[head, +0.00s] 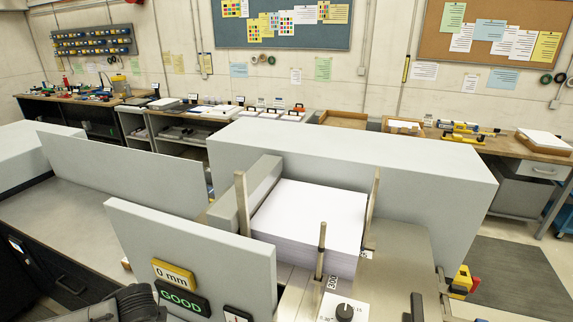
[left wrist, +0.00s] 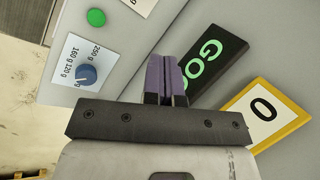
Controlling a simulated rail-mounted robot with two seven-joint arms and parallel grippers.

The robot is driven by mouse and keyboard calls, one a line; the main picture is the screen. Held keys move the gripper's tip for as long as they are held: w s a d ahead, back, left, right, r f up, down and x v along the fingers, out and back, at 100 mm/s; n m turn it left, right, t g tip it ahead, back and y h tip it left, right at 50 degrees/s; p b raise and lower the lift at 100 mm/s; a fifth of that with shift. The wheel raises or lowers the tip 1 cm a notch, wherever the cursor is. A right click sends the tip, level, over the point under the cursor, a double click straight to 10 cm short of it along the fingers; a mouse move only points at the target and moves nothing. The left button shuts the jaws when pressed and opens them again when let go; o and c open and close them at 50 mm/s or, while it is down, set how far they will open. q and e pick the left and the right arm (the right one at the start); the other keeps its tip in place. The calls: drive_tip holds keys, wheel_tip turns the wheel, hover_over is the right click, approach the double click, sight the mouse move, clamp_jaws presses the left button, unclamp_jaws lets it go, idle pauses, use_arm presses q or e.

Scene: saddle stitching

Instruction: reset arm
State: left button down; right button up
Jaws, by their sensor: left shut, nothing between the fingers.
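My left gripper (left wrist: 167,80) shows in the left wrist view with its two purple fingers together and nothing between them. The fingertips are in front of a light grey panel (left wrist: 145,45), beside the black sign with green "GOOD" letters (left wrist: 212,58). I cannot tell whether they touch it. In the head view, a dark part of my arm shows at the bottom left, below the GOOD sign (head: 182,301), and the left fingertips cannot be made out. My right gripper cannot be made out in either view.
A stack of white paper (head: 310,212) sits between upright posts on the machine. A yellow-framed "0 mm" display (head: 173,275) is above the GOOD sign. A blue dial (left wrist: 86,75) and green button (left wrist: 96,17) are on the panel. Workbenches line the back wall.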

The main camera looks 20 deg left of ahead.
use_arm(q)
drive_tip(key=w+d+r+n+t, duration=0.2)
drive_tip(key=w+d+r+t, duration=0.25)
drive_tip(key=d, duration=0.45)
drive_tip(key=s+d+n+t+h, duration=0.1)
drive_tip(key=s+d+n+t, duration=0.15)
drive_tip(key=d, duration=0.65)
drive_tip(key=s+d+f+n+g+h, duration=0.1)
drive_tip(key=s+d+f+n+g, duration=0.15)
drive_tip(key=s+f, duration=0.4)
drive_tip(key=s+d+f+n+g+h, duration=0.1)
drive_tip(key=s+d+f+g, duration=0.2)
drive_tip(key=s, duration=0.6)
drive_tip(key=s+d+f+n+g+h, duration=0.1)
drive_tip(key=s+d+f, duration=0.35)
drive_tip(key=s, duration=0.25)
wheel_tip(320, 180, up, 14)
drive_tip(key=a+p, duration=0.1)
drive_tip(key=p, duration=1.2)
drive_tip(key=shift+f+t+p, duration=0.2)
drive_tip(key=shift+t+p, duration=0.1)
drive_tip(key=shift+t, duration=0.05)
drive_tip(key=shift+f, duration=0.1)
